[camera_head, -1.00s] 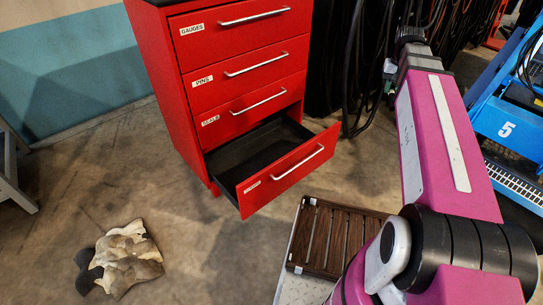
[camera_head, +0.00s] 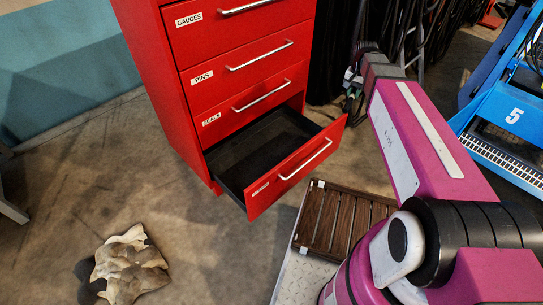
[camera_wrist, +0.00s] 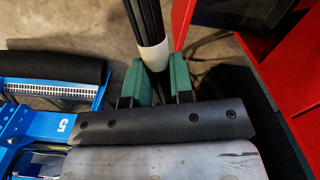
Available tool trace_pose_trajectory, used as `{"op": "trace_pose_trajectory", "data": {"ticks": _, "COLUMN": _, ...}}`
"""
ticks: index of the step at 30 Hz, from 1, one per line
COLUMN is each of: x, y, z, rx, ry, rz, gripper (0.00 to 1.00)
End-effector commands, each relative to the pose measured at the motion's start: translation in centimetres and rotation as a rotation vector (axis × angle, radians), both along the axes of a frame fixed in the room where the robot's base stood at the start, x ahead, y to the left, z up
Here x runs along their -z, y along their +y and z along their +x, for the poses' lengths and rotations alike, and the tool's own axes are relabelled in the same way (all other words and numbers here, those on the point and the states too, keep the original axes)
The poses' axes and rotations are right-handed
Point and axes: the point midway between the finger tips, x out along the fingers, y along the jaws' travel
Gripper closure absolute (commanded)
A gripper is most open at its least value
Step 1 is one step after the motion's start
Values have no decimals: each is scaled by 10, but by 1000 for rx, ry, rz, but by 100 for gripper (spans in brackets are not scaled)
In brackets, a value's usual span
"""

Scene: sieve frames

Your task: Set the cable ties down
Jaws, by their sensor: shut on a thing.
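The cable ties (camera_wrist: 146,20) are a bundle of long black strips with a white band at the near end. They show at the top middle of the wrist view. My gripper (camera_wrist: 160,82) has its green fingertips shut on the banded end of the bundle. In the head view my gripper (camera_head: 352,88) is right of the red cabinet, in front of dark hanging cables. It is small there, and the bundle is hard to make out against the dark background.
The red cabinet (camera_head: 160,75) has its bottom drawer (camera_head: 300,165) pulled open, with a dark, empty-looking inside. A slatted brown wooden piece (camera_head: 340,222) lies below it. A crumpled beige cloth-like thing (camera_head: 130,265) lies on the floor at left. A blue frame marked 5 (camera_head: 510,115) stands at right.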

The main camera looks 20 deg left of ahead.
Motion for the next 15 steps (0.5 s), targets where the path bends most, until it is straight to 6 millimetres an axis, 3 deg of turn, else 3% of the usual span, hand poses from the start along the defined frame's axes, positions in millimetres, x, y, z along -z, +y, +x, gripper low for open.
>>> {"op": "trace_pose_trajectory", "data": {"ticks": 1, "x": 17, "y": 19, "z": 1, "rx": 8, "ry": 4, "rz": -1, "gripper": 100}}
{"op": "trace_pose_trajectory", "data": {"ticks": 7, "x": 76, "y": 81, "z": -8, "rx": 66, "ry": 3, "rz": -1, "gripper": 100}}
{"op": "trace_pose_trajectory", "data": {"ticks": 15, "x": 159, "y": 161, "z": -36, "rx": 143, "ry": 4, "rz": -2, "gripper": 100}}
